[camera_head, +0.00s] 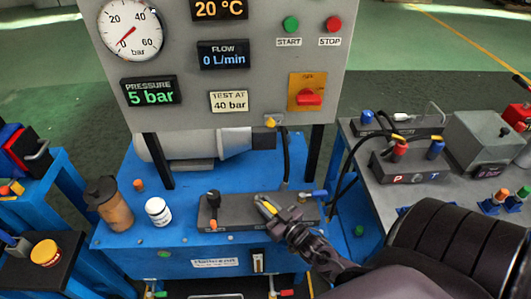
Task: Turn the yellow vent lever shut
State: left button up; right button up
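The fingers hide part of the lever. Whether they are closed on it or only beside it cannot be told at this size. My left gripper is not in view.
The valve block also has a black knob (213,196) and a blue lever (314,193). A brown bottle (115,209) and a white jar (158,211) stand left. The grey gauge panel (190,100) rises behind, its pressure display reading 5 bar (151,91). A grey side bench (362,185) holds hoses.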

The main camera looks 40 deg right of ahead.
jog(key=o, duration=0.4)
jog(key=shift+s+d+b, duration=0.2)
jog(key=shift+s+b, duration=0.1)
jog(key=shift+s, duration=3.55)
jog(key=shift+c, duration=0.3)
